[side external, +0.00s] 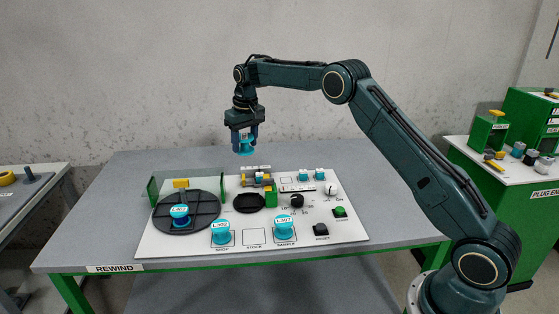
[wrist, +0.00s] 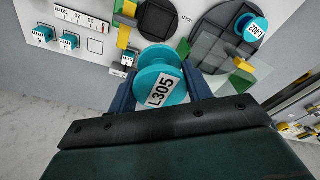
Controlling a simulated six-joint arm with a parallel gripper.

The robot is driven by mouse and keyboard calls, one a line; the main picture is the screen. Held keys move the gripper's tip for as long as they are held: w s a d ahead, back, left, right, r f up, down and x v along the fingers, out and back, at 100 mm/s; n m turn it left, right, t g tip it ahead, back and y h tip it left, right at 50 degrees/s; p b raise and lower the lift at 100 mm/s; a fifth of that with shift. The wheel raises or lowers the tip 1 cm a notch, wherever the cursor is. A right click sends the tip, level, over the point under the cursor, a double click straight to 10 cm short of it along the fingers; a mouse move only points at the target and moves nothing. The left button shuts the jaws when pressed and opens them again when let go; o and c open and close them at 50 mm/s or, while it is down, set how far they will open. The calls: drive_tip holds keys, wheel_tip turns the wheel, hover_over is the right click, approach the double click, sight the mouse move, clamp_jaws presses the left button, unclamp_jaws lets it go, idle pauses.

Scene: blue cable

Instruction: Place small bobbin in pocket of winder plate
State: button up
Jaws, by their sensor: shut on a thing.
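My gripper (side external: 244,136) is shut on a cyan bobbin (wrist: 158,78) labelled L305 and holds it in the air above the back of the white panel. The bobbin also shows in the side view (side external: 246,148), below the jaws. The large dark round plate (side external: 205,222), which looks like the winder plate, lies at the panel's left, to the left of and below the gripper. A cyan bobbin labelled L402 (side external: 180,215) stands on it. The plate shows partly in the wrist view (wrist: 208,50), behind a clear panel.
A small black disc (side external: 249,204) lies right of the plate. A clear guard with green ends (side external: 153,190) stands behind the plate. Labelled bobbins stand on the front pads (side external: 221,234) (side external: 284,229); the pad between them (side external: 254,238) is empty. Knobs and buttons fill the right side.

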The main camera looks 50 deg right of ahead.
sight(249, 154)
wheel_tip(249, 154, down, 19)
drive_tip(key=shift+r, duration=0.2)
idle(0.7)
drive_tip(key=shift+f, duration=0.15)
drive_tip(key=o, duration=0.7)
drive_tip(key=r, duration=0.4)
drive_tip(key=s+r, duration=0.1)
drive_tip(key=r, duration=0.7)
drive_tip(key=shift+s+a+r, duration=0.15)
drive_tip(key=shift+s, duration=0.1)
